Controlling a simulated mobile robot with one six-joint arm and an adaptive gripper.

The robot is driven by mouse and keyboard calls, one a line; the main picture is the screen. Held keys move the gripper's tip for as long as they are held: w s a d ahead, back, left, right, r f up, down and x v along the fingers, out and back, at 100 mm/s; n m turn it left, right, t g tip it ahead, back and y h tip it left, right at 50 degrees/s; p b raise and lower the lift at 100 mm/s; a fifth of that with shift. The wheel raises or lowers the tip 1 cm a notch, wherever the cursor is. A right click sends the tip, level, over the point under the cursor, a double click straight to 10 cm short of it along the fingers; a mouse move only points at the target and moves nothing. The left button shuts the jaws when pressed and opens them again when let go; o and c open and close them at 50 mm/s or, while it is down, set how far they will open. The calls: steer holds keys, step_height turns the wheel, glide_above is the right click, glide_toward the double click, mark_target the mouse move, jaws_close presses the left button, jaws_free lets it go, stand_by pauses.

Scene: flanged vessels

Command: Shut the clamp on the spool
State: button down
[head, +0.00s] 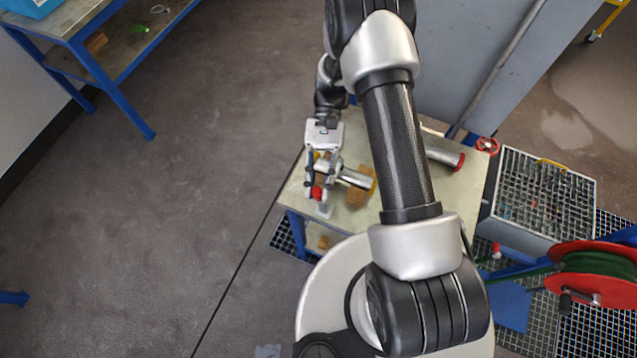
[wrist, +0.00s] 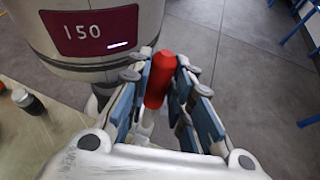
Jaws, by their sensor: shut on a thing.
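The red handle of the clamp (head: 317,192) is between the fingers of my gripper (head: 319,190) in the head view. In the wrist view the same red handle (wrist: 159,80) stands between the blue finger pads of my gripper (wrist: 165,75). My gripper is shut on this handle. The spool (head: 354,177) is a shiny metal pipe lying on the table, just right of my gripper.
The small table (head: 345,222) has bare room at its front. A second metal pipe with a red end (head: 447,156) lies at its right, partly behind my arm. A red handwheel (head: 486,145) is at the right edge. A grated bin (head: 540,205) stands further right.

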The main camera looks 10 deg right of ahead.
steer(key=c, duration=1.4)
jaws_free()
steer(key=v, duration=1.2)
steer(key=shift+c, duration=0.4)
